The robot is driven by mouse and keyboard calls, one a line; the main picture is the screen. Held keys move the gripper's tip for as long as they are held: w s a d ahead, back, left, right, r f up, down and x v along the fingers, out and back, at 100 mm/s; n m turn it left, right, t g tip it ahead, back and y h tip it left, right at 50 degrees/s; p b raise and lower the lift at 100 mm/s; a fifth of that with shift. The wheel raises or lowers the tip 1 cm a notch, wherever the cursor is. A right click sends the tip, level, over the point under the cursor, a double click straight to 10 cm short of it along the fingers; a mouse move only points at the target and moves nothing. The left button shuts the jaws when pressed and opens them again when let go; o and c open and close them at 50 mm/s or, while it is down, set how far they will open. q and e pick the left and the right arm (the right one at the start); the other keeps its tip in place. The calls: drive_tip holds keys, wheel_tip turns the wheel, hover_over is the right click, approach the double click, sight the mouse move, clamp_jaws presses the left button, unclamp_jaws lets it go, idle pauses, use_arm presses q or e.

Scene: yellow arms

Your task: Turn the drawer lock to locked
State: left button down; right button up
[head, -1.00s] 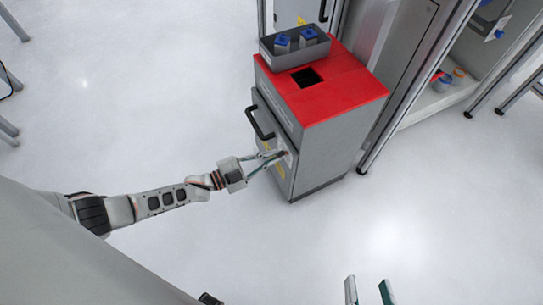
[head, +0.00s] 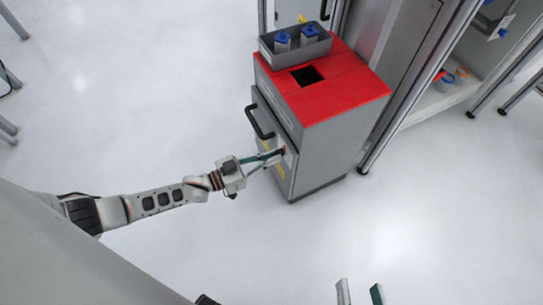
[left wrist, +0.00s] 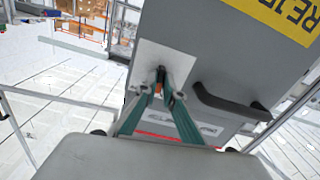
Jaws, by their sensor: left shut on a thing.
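The red-topped grey cabinet (head: 345,135) stands upright, with a black drawer handle (head: 259,122) on its front. Beside the handle is the drawer lock's pale plate (head: 289,160); the plate also shows in the left wrist view (left wrist: 185,66). My left gripper (head: 281,153) reaches the plate from the left. In the left wrist view its green fingers (left wrist: 160,77) converge and are shut on the small lock knob, mostly hidden between the tips. A bit of orange shows there. The lock's markings are not readable. My right gripper (head: 359,293) is at the bottom edge, fingers apart and empty.
A grey tray (head: 295,50) with blue-capped containers stands on the cabinet, behind a dark square opening (head: 307,76). A yellow label (left wrist: 275,15) is on the cabinet front. Shelving (head: 440,95) stands at the right. The floor in front is clear.

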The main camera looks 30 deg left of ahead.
use_arm(q)
drive_tip(key=shift+s+n, duration=0.1)
drive_tip(key=shift+n, duration=3.6)
drive_tip(key=c, duration=2.2)
unclamp_jaws()
drive_tip(key=shift+o, duration=0.2)
drive_tip(key=v, duration=1.2)
